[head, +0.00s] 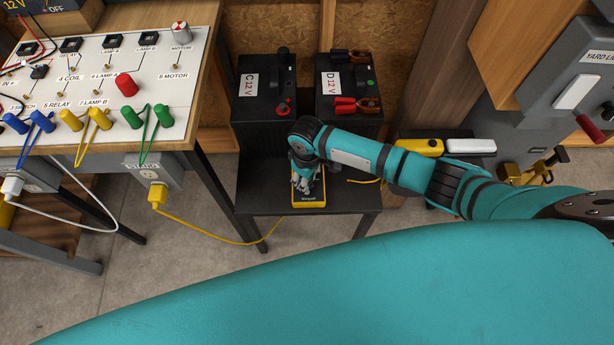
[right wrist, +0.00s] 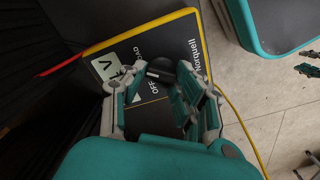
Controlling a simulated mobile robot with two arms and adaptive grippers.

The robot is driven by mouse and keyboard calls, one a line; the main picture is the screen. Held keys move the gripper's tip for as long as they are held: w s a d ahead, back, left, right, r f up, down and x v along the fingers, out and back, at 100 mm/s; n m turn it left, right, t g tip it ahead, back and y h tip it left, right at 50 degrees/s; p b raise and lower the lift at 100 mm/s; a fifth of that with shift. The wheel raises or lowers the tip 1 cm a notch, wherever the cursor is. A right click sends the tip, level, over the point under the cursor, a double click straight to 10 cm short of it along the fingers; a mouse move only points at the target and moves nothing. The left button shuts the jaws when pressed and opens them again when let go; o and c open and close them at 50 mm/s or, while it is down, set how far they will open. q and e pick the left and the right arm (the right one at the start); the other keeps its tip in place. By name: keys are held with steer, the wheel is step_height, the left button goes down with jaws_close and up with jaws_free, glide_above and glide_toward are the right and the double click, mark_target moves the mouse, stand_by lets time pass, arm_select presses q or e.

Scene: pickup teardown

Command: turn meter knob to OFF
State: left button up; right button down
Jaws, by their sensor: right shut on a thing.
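The meter (head: 309,197) lies on the small dark table, with a black face and a yellow rim. In the right wrist view its face (right wrist: 110,68) shows a V window, the words OFF and LOAD, and the name Norquell. My right gripper (head: 304,178) reaches down over the meter. In the right wrist view its fingers (right wrist: 165,85) stand either side of the dark round knob (right wrist: 162,70) and are shut on it. The fingers partly hide the knob, so I cannot tell which mark it points to. Small parts at that view's right edge may be my left gripper (right wrist: 308,62), too cut off to judge.
Two black batteries, C (head: 264,95) and D (head: 345,88), stand behind the meter on the dark table (head: 262,198). A white lamp and relay panel (head: 100,95) is on the left bench. A yellow cable (head: 205,232) runs across the floor.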

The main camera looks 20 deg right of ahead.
steer(key=n+p, duration=0.2)
steer(key=n, duration=0.1)
steer(key=shift+s+r+n, duration=0.1)
steer(key=shift+n, duration=0.2)
steer(key=n+p, duration=0.1)
steer(key=n, duration=0.2)
steer(key=shift+a+n, duration=0.1)
steer(key=shift+n, duration=0.2)
steer(key=n, duration=0.4)
steer(key=shift+s+n+p, duration=0.1)
steer(key=shift+n+p, duration=0.2)
steer(key=shift+p, duration=0.1)
steer(key=shift+s+n, duration=0.15)
steer(key=shift+n, duration=2.05)
steer(key=c, duration=1)
jaws_free()
steer(key=shift+o, duration=0.2)
